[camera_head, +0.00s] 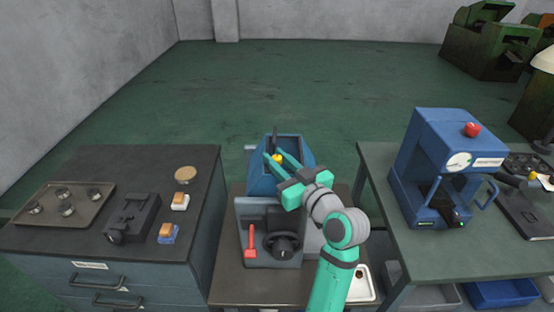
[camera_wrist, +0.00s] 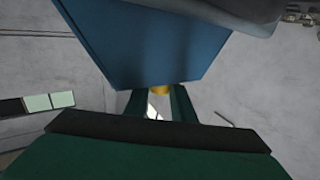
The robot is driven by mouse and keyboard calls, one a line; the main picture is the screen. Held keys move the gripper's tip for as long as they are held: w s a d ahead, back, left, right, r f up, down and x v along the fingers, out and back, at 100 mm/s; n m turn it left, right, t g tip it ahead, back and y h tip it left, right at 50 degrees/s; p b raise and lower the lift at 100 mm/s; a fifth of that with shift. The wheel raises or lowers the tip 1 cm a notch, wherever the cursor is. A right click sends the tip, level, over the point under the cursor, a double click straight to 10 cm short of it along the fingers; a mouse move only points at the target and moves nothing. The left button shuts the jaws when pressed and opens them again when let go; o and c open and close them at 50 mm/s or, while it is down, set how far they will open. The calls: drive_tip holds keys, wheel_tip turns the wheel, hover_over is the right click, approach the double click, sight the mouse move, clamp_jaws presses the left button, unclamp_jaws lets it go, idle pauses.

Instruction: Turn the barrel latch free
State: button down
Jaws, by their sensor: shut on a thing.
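The heading machine (camera_head: 243,212) stands in the middle of the head view, with a blue open-topped housing (camera_head: 262,183) at its back. A small yellow piece (camera_head: 278,158), apparently the barrel latch's knob, shows at this housing. My gripper (camera_head: 273,155) reaches over the housing, and its green fingers are shut on the yellow piece. In the wrist view, the yellow piece (camera_wrist: 160,91) sits between the fingertips, just under the edge of the blue housing (camera_wrist: 150,50). The fingers hide much of it, and I cannot tell the latch's turn angle.
A red lever (camera_head: 251,241) and black handwheel (camera_head: 283,245) are on the machine's front. A dark cabinet (camera_head: 70,240) at left bears a tray (camera_head: 90,205) and small parts. A green bench (camera_head: 400,240) at right bears a blue press (camera_head: 425,150).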

drive_tip(key=shift+f+n+g+y, duration=0.1)
drive_tip(key=shift+n+g+y, duration=0.95)
drive_tip(key=shift+y, duration=0.35)
drive_tip(key=shift+a+n, duration=0.1)
drive_tip(key=shift+n, duration=0.15)
drive_tip(key=c, duration=1.5)
unclamp_jaws()
drive_tip(key=shift+w, duration=0.1)
drive_tip(key=v, duration=1.1)
drive_tip(key=shift+w, duration=0.15)
